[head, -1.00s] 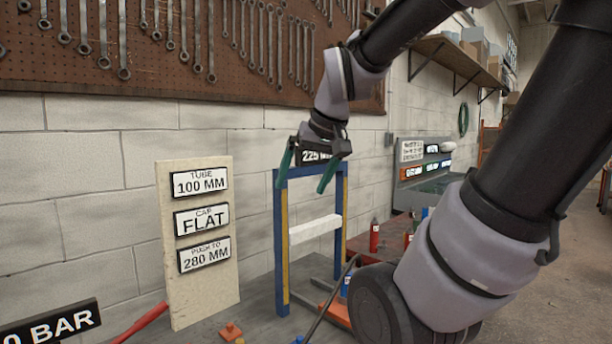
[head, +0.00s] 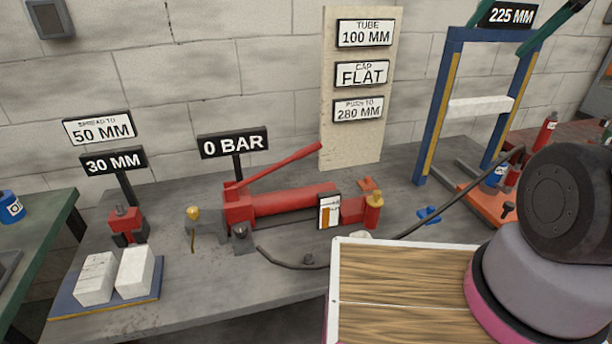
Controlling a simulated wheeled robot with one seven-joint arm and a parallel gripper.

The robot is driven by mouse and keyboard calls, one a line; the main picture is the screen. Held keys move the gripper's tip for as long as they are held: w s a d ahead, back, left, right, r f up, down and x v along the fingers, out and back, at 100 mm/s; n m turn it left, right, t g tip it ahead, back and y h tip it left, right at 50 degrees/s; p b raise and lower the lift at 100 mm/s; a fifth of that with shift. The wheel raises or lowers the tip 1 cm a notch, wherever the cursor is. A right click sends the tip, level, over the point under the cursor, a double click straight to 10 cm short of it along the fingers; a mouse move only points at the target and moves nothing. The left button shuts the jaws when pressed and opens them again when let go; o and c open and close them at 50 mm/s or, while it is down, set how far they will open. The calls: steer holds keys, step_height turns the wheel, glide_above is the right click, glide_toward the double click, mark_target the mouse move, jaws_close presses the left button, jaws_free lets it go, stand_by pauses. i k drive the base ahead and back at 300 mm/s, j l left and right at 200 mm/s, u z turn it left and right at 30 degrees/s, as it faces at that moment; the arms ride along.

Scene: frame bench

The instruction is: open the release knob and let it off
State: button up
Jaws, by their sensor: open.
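The red hand pump (head: 290,200) lies on the grey bench in the head view, its long red handle (head: 280,165) slanting up to the right. A small dark knob (head: 240,232) sits at the pump's left end; it may be the release knob, but I cannot tell its turn. A 0 BAR sign (head: 234,143) stands behind the pump. My gripper (head: 497,37) is at the top right, its green fingers apart and empty, near the top of the blue press frame (head: 440,110). It is well to the right of the pump and above it. The gripper's upper part is out of view.
A black hose (head: 460,195) runs along the bench to the right. A small red spreader (head: 127,224) and white blocks (head: 134,270) are at the left. A label board (head: 366,140) leans behind the pump. A 225 MM sign (head: 508,15) tops the press frame. A wooden-topped surface (head: 400,305) is in front.

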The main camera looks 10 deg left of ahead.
mark_target(241, 231)
steer(key=u, duration=1.35)
steer(key=l+u, duration=0.15)
steer(key=k+l, duration=0.05)
steer(key=l, duration=0.05)
